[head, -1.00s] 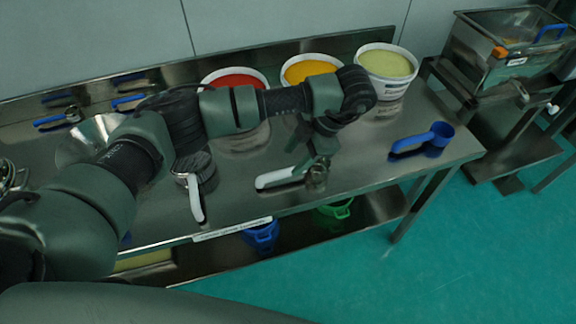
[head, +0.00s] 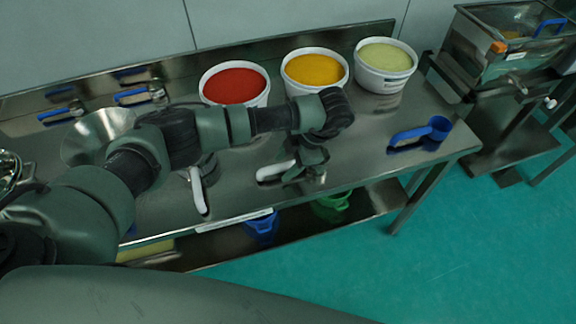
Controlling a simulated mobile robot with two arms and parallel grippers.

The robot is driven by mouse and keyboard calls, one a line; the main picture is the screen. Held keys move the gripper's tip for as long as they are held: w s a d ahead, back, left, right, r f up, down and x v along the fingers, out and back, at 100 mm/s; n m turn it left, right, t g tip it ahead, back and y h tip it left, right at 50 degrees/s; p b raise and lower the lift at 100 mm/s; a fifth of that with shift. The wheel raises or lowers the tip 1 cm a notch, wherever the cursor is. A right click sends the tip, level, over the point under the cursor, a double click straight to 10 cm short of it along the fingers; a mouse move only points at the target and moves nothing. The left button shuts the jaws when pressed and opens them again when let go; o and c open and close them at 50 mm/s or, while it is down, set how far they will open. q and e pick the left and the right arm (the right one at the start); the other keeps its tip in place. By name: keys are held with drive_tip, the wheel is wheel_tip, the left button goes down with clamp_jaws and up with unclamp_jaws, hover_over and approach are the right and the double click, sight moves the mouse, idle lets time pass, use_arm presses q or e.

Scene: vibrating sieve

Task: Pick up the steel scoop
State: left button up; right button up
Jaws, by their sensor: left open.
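A steel scoop with a white handle (head: 271,173) lies on the steel table near its front edge. Its handle points left, and its cup end is largely hidden by my left gripper. My left gripper (head: 304,172) is open and points down over the scoop, around where handle and cup meet. I cannot tell whether its fingers touch the scoop. My right gripper is not in view.
Another white-handled utensil (head: 198,190) lies to the left, partly under my arm. A blue scoop (head: 422,134) lies to the right. Tubs of red (head: 234,86), orange (head: 314,70) and pale green (head: 386,58) powder stand behind. A steel funnel (head: 88,137) is at left.

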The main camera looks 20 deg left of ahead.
use_arm(q)
drive_tip(key=shift+f, duration=0.2)
idle(0.4)
clamp_jaws()
